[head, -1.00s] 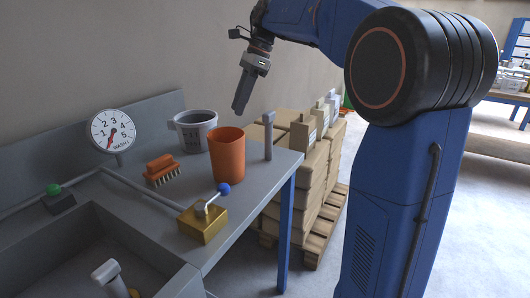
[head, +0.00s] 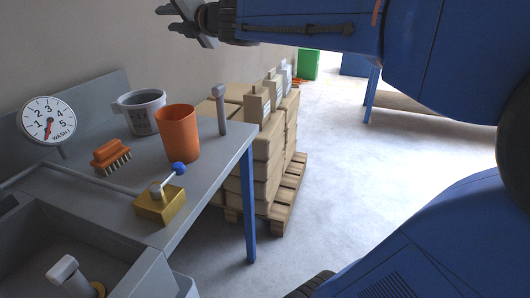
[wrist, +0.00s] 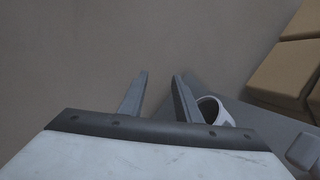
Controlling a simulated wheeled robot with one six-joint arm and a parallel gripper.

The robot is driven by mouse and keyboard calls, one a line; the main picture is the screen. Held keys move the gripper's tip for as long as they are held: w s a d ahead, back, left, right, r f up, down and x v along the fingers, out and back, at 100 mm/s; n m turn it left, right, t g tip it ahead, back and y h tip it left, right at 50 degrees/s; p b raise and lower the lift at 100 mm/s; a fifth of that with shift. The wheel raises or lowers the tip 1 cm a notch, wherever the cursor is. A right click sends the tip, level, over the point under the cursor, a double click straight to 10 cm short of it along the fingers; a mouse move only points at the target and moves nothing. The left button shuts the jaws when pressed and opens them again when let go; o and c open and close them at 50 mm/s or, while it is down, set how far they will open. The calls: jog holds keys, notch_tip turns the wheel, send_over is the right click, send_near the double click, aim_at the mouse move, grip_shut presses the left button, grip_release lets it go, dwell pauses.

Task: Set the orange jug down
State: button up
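The orange jug (head: 178,136) stands upright on the grey bench (head: 208,170), near its right end. Its handle is not visible in the head view. My gripper (head: 172,12) is high above the bench at the top of the head view, well apart from the jug. In the wrist view, my gripper (wrist: 158,84) has its two fingers spread, with nothing between them. The jug is not in clear sight in the wrist view.
A grey jug (head: 141,112) stands behind the orange one, near the wall. A brush (head: 111,156), a brass block with a blue-knobbed lever (head: 160,203), a grey post (head: 222,112) and a dial (head: 48,120) are around it. Stacked boxes (head: 263,165) stand right of the bench.

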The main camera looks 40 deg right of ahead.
jog(key=s+d+f+m+g+h, duration=0.2)
jog(key=s+d+f+m+h, duration=0.2)
jog(key=s+d+f+m, duration=0.4)
jog(key=s+d+f+m+g+h, duration=0.35)
jog(key=s+f+m, duration=0.35)
jog(key=f+m, duration=0.4)
jog(key=s+a+f+m+g+y, duration=0.1)
jog(key=s+a+f+m+g, duration=0.2)
jog(key=s+f, duration=0.7)
jog(key=s+a+f+m+g+y, duration=0.2)
jog(key=s+a+f+m+g, duration=0.2)
jog(key=s+f, duration=0.6)
jog(key=shift+m, duration=0.8)
